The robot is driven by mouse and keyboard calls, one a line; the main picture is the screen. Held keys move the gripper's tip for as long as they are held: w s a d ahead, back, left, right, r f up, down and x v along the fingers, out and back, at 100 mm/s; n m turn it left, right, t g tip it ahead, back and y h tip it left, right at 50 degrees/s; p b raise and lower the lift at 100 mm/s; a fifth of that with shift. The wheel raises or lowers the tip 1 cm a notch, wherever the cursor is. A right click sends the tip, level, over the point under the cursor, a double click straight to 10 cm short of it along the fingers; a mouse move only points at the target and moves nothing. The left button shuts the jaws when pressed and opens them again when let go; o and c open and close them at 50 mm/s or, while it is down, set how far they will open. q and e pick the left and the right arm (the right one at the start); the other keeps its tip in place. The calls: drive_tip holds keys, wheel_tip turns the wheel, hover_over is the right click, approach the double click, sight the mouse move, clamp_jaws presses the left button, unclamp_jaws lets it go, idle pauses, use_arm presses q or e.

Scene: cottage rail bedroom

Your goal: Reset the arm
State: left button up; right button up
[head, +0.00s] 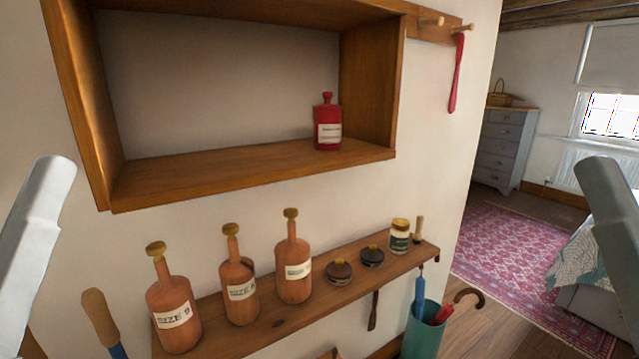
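A pale grey link of my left arm (38,225) rises at the left edge of the head view. A darker grey link of my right arm (612,215) rises at the right edge. Both links stand apart from the shelves in the picture. No gripper fingers show on either side, so I cannot see whether they hold anything.
A wooden wall box (250,166) holds a red bottle (328,125). The lower shelf (262,325) bears three brown bottles (240,290), two dark lidded pots (339,271) and a jar (399,238). A teal bin (424,330) stands below right. A rug (530,255) lies beyond.

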wheel_tip(320, 180, up, 30)
drive_tip(key=p, duration=2.7)
drive_tip(key=shift+f, duration=0.1)
